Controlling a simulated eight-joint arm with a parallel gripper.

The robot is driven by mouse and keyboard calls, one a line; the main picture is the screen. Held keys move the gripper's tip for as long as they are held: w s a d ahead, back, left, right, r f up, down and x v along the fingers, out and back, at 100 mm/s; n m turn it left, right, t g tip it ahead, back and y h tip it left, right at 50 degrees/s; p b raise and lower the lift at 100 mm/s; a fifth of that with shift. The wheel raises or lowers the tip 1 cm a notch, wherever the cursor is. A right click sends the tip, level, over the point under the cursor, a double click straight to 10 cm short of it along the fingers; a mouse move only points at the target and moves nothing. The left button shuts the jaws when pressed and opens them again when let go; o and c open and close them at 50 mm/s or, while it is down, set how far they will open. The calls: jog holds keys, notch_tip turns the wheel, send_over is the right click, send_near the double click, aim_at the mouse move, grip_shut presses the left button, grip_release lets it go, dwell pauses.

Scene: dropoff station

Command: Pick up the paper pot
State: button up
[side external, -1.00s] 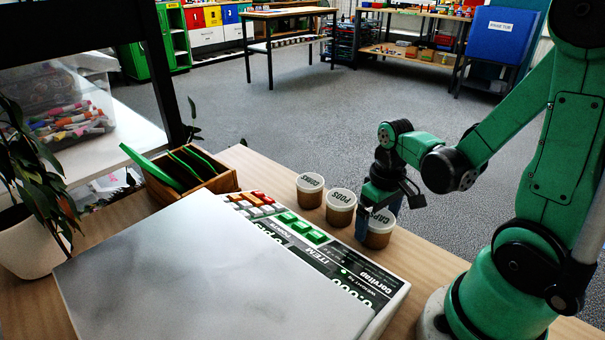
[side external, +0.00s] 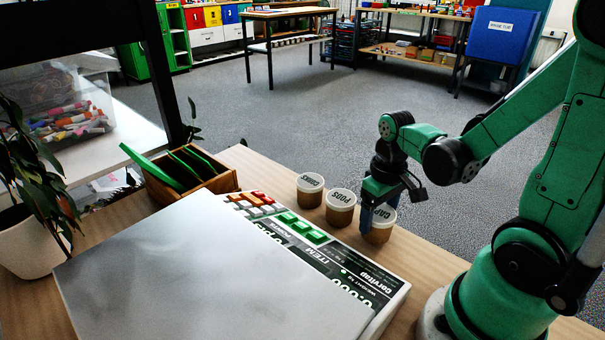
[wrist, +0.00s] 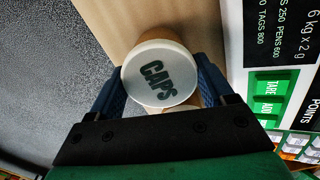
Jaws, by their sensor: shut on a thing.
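Three paper pots with white lettered lids stand in a row behind the scale. The CAPS pot (side external: 379,233) is the nearest to my arm. My gripper (side external: 377,217) is shut on it, with a blue finger in front of its side. In the wrist view the CAPS lid (wrist: 160,75) sits between both blue fingers, one on each side. The pot looks upright and perhaps slightly off the table; its base clearance is hard to tell. The PODS pot (side external: 340,211) stands beside it, and the third pot (side external: 310,194) has a lid too small to read surely.
A scale (side external: 378,277) with a keypad and a broad pale plate (side external: 210,265) fills the table's middle. A wooden box (side external: 215,185) with green items stands behind it. A potted plant (side external: 30,240) is at the left.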

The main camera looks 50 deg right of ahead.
notch_tip(320, 180, up, 18)
notch_tip(320, 180, up, 12)
jog(key=n, duration=1.7)
send_over(227, 260)
notch_tip(227, 260, down, 20)
jog(key=shift+f, duration=0.1)
